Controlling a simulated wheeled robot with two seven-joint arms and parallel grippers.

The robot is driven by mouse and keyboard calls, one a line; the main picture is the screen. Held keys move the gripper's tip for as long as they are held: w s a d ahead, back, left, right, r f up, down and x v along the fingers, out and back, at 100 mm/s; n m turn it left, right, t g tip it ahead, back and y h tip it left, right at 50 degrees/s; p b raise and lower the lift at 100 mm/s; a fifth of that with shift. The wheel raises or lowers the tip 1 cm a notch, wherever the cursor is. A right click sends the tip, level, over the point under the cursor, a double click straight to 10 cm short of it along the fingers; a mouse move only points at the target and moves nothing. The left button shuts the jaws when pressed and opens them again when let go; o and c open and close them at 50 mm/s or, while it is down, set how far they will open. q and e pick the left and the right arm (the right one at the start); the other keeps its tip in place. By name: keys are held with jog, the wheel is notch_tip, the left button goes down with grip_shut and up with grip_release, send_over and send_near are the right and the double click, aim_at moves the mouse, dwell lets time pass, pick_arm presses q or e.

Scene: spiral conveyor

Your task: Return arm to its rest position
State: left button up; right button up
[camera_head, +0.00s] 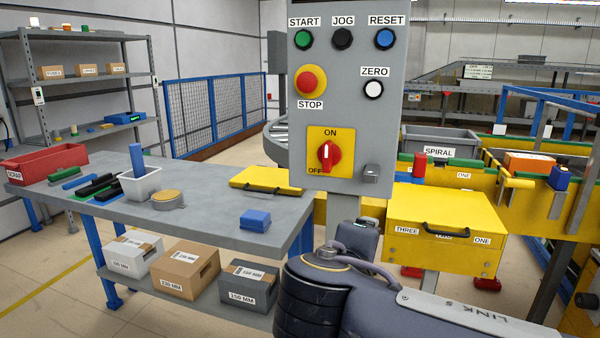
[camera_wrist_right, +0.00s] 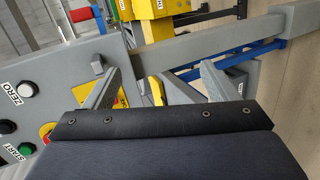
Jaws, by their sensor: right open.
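My arm (camera_head: 335,290) comes in from the lower right of the head view, in front of the grey control panel's post. The fingers of my right gripper are not clear there. The control panel (camera_head: 345,110) fills the upper middle of the head view and shows tilted at the left of the wrist view (camera_wrist_right: 45,75). Its red rotary switch (camera_head: 327,156) stands upright, toward ON. My left gripper is not in view.
A grey workbench (camera_head: 215,210) with a red scrap bin (camera_head: 45,167), a white bin (camera_head: 140,184) and a blue block (camera_head: 255,219) stands at left. Boxes (camera_head: 185,270) sit on its lower shelf. Yellow conveyor guards (camera_head: 445,215) stand at right, close to my arm.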

jog(key=s+d+f+m+g+y, duration=0.2)
jog(key=s+d+f+m+g, duration=0.15)
jog(key=d+f, duration=0.35)
jog(key=s+d+f+m+g+y, duration=0.1)
jog(key=s+d+f+m+g, duration=0.15)
jog(key=s+d+f, duration=0.45)
jog(key=s+a+f+m+y, duration=0.2)
jog(key=s+f+m+y, duration=0.4)
jog(key=s+f+m, duration=0.2)
notch_tip(320, 180, up, 22)
jog(key=p, duration=2.2)
jog(key=shift+s+a+g, duration=0.3)
